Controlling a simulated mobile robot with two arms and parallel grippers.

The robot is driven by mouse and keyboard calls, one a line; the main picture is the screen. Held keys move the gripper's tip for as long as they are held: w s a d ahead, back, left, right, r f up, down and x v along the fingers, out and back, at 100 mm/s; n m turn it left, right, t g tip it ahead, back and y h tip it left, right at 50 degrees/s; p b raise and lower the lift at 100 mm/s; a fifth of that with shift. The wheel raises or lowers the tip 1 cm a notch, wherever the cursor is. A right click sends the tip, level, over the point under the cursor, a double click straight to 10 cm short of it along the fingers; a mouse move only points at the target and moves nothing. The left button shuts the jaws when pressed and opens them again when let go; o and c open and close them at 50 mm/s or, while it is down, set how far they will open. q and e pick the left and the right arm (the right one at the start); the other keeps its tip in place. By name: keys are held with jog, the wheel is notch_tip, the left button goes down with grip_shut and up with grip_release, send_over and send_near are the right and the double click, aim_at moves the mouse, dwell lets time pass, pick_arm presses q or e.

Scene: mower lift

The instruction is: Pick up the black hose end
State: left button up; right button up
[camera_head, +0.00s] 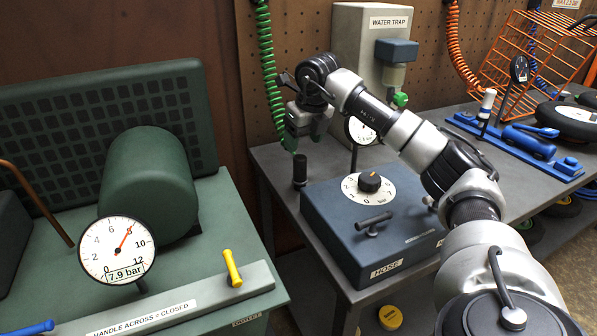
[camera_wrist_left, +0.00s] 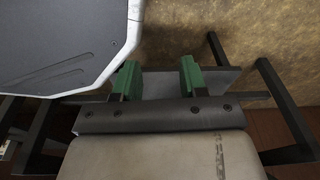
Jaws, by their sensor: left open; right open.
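A short black cylinder (camera_head: 299,170), which looks like the black hose end, is upright at the left back of the bench. The green coiled hose (camera_head: 272,65) hangs down just above and left of it; whether they join is hidden near the gripper. My right gripper (camera_head: 306,138) is open, pointing down, a little above the black cylinder and apart from it, beside the hose's lower end. My left gripper (camera_wrist_left: 160,80) shows only in the left wrist view, open with green fingers and nothing between them.
A blue box (camera_head: 400,218) marked HOSE, with a dial and T-handle, stands right of the black cylinder. A gauge (camera_head: 361,130) and water trap (camera_head: 368,50) stand behind. A green compressor (camera_head: 148,185) with a gauge (camera_head: 117,250) and yellow handle (camera_head: 233,268) is at left.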

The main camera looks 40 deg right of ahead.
aim_at(300, 157)
jog(key=x, duration=0.7)
jog(key=shift+s+f+b, duration=0.15)
jog(key=shift+f+b, duration=0.15)
jog(key=shift+b, duration=0.05)
jog(key=shift+f, duration=0.45)
pick_arm(q)
jog(key=shift+w+d+r, duration=0.2)
jog(key=shift+w+r, duration=0.7)
jog(key=shift+w, duration=0.2)
pick_arm(e)
jog(key=c, duration=1.1)
